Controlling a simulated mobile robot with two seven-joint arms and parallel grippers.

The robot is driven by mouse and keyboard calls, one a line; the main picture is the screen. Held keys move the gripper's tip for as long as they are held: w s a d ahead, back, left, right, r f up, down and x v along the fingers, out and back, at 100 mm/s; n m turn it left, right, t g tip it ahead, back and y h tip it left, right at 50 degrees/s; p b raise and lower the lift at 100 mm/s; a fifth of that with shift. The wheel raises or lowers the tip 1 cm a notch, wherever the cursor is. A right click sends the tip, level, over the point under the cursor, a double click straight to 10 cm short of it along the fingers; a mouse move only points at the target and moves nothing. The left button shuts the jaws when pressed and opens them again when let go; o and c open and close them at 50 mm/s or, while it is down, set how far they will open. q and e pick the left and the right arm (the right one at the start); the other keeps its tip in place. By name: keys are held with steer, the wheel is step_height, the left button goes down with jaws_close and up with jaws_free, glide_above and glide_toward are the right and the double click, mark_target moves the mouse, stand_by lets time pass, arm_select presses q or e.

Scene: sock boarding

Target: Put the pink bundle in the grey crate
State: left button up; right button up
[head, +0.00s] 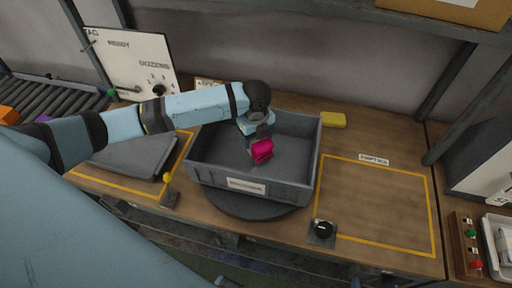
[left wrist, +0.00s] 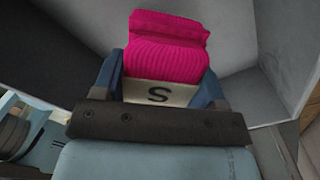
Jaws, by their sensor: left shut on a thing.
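The pink bundle (head: 262,151) is ribbed cloth with a pale band marked "S" (left wrist: 158,94), seen in the left wrist view. My left gripper (head: 253,140) reaches down into the grey crate (head: 244,187) from above, shut on the bundle (left wrist: 167,42). The bundle is within the crate's walls in the head view. Whether it touches the crate floor I cannot tell. The crate sits on a dark round turntable (head: 255,212) on the wooden table and looks otherwise empty. My right gripper is not in view.
A yellow block (head: 333,119) lies behind the crate to the right. A white board (head: 130,62) stands behind.

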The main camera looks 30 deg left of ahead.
arm_select(q)
steer(key=shift+f, duration=2.95)
steer(key=shift+f, duration=0.1)
steer(key=o, duration=1)
steer(key=shift+f, duration=0.1)
steer(key=shift+o, duration=0.2)
step_height(320, 180, up, 12)
steer(key=shift+r, duration=0.2)
steer(key=shift+f, duration=0.1)
